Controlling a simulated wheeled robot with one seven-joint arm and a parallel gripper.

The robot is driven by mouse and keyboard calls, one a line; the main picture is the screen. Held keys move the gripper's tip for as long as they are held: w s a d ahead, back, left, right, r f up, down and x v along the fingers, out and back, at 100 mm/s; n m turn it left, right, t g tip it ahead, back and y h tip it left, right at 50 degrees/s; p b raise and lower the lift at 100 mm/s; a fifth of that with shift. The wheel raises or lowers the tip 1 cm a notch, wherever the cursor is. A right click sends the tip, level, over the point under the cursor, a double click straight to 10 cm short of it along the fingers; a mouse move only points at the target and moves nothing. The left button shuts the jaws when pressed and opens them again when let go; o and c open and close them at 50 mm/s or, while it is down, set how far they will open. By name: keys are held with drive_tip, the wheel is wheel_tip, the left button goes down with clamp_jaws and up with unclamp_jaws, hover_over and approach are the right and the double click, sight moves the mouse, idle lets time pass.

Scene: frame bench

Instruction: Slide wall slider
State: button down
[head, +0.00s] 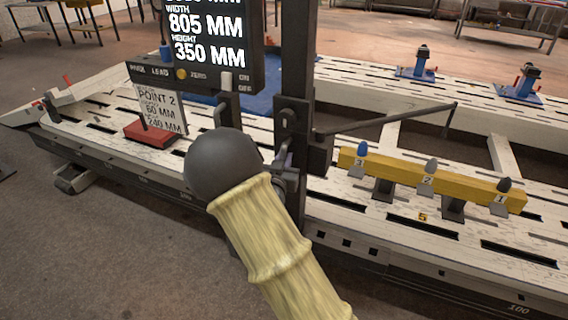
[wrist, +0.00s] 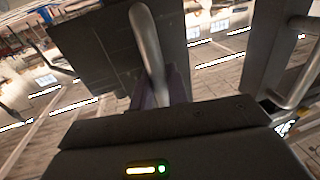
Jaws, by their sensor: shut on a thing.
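A dark upright post (head: 298,60) stands at the bench edge. A dark slider block (head: 292,118) sits on it, with a thin pointer arm (head: 390,117) reaching right over the bench. My arm, with a dark ball joint and pale sleeve, hides most of my gripper in the head view. In the wrist view, my gripper (wrist: 165,92) is shut on a grey bar handle (wrist: 148,45), which runs up from between the fingers. A second grey bar handle (wrist: 300,65) shows at the right, apart from my gripper. The exact grip contact is partly hidden.
A display (head: 208,45) reads width 805 MM and height 350 MM. A card (head: 162,107) reading "POINT 2" stands on a red base (head: 152,134). A yellow bar (head: 400,175) with numbered markers lies right. Blue-based clamps (head: 418,70) stand behind it. The slotted bench (head: 350,205) spans the view.

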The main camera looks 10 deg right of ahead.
drive_tip(key=c, duration=1.4)
unclamp_jaws()
drive_tip(key=shift+f, duration=0.1)
drive_tip(key=shift+c, duration=0.2)
drive_tip(key=shift+s, duration=0.1)
drive_tip(key=v, duration=1.7)
drive_tip(key=shift+p, duration=0.35)
drive_tip(key=shift+s, duration=0.15)
